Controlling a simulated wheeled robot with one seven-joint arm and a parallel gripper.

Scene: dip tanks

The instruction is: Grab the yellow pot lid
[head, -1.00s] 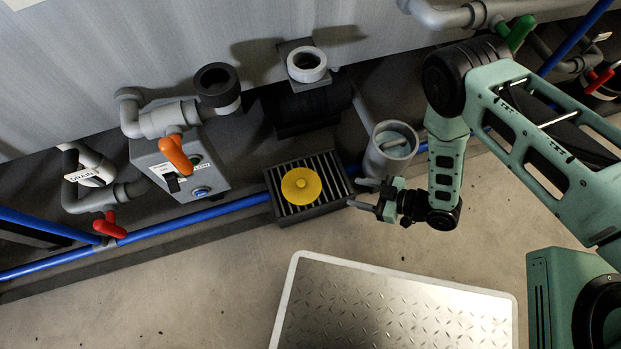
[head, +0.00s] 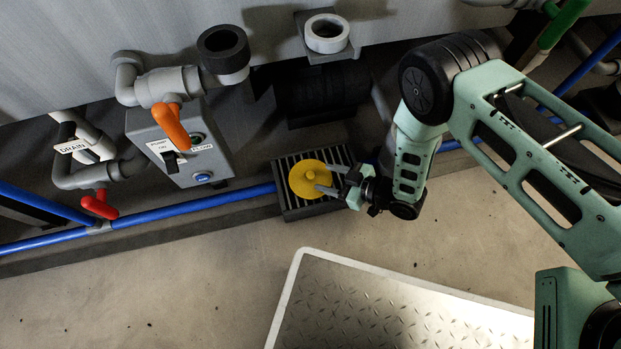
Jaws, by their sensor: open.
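The yellow pot lid (head: 304,179) is a round disc with a small knob in its middle. It lies on a dark slatted grate (head: 288,165) on the floor by the tank. My gripper (head: 325,179) is open, coming from the right. Its fingers reach over the right part of the lid, close to the knob. I cannot tell whether they touch the lid or how high above it they are.
A grey control box (head: 182,150) with an orange-handled valve (head: 170,125) stands to the left. A blue pipe (head: 190,209) runs along the tank's foot. A white-rimmed metal plate (head: 390,305) lies in front. Bare floor is clear at the lower left.

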